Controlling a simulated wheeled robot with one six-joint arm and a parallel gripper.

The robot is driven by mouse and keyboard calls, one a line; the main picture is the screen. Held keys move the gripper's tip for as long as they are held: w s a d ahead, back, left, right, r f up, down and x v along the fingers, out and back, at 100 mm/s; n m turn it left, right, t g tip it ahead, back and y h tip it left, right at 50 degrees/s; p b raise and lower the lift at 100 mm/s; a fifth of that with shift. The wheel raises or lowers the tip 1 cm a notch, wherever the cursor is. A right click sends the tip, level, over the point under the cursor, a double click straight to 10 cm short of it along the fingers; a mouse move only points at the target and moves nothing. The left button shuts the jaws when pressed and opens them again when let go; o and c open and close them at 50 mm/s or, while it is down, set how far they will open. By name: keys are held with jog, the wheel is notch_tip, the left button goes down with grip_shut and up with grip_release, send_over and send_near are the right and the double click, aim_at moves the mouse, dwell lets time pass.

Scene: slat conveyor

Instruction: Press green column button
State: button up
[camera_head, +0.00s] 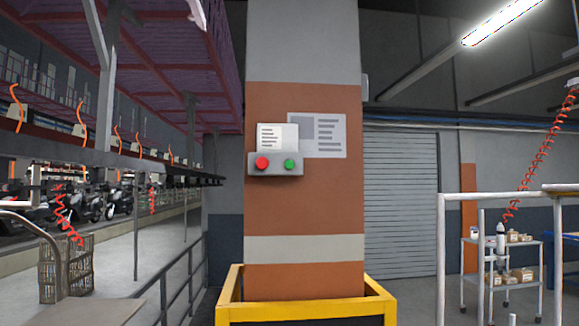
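The green button (289,164) is a small round knob on the right of a grey control box (275,170). A red button (262,163) sits on the left of the same box. The box is fixed to the front of a square column (304,205), painted grey and orange-brown with a pale band lower down. My gripper does not show in the head view, and nothing covers either button.
A yellow guard frame (306,306) surrounds the column's foot. White rails (488,199) and a trolley with boxes (510,275) stand at right. A dark railing (184,275) and a wire basket (66,268) are at left. A roller shutter (400,200) closes the back wall.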

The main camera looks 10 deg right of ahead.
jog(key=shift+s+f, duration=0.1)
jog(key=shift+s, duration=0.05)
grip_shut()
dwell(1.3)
